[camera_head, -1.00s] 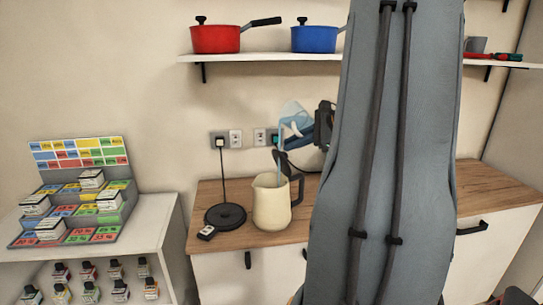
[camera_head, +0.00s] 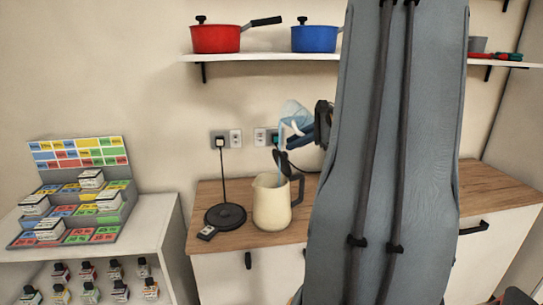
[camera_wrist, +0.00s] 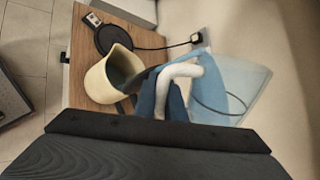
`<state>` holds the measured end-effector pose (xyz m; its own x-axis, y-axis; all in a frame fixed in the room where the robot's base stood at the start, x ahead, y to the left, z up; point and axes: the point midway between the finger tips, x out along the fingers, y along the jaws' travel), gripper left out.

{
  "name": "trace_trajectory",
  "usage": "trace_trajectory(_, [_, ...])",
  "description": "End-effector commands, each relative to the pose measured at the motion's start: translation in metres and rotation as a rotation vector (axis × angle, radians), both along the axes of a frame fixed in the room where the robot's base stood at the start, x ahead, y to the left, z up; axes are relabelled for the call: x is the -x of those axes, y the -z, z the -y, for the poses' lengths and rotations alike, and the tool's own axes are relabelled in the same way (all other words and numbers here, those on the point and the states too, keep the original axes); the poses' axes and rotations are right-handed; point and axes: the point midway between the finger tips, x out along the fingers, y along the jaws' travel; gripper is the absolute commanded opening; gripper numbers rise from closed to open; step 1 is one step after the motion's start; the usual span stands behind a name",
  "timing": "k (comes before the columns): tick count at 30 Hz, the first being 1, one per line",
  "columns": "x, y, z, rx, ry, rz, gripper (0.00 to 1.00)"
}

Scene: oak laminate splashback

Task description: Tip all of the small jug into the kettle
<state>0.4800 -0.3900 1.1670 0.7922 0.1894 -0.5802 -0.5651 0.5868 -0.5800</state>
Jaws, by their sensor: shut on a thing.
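The cream kettle (camera_head: 271,205) stands upright on the wooden counter with its dark handle to the right; its open top shows in the wrist view (camera_wrist: 103,82). The small jug (camera_head: 294,114) is clear light blue and is held tilted above the kettle's mouth; in the wrist view it is on the right (camera_wrist: 238,88). My gripper (camera_head: 308,132) is shut on the jug's white handle (camera_wrist: 183,71). How much liquid is left in the jug I cannot tell.
The black round kettle base (camera_head: 225,216) with a cord sits left of the kettle, beside a small tag (camera_head: 206,233). A shelf above holds a red pot (camera_head: 215,39) and a blue pot (camera_head: 314,39). My arm hides the counter's middle.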

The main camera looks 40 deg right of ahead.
Motion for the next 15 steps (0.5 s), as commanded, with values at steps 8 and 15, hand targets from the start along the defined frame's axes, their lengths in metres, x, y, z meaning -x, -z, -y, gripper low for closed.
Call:
trace_trajectory(8, [0.0004,0.0013,0.0015,0.031,0.001,-0.005,0.0])
trace_trajectory(15, [0.001,0.0029,0.0028,0.058,0.003,-0.009,0.0])
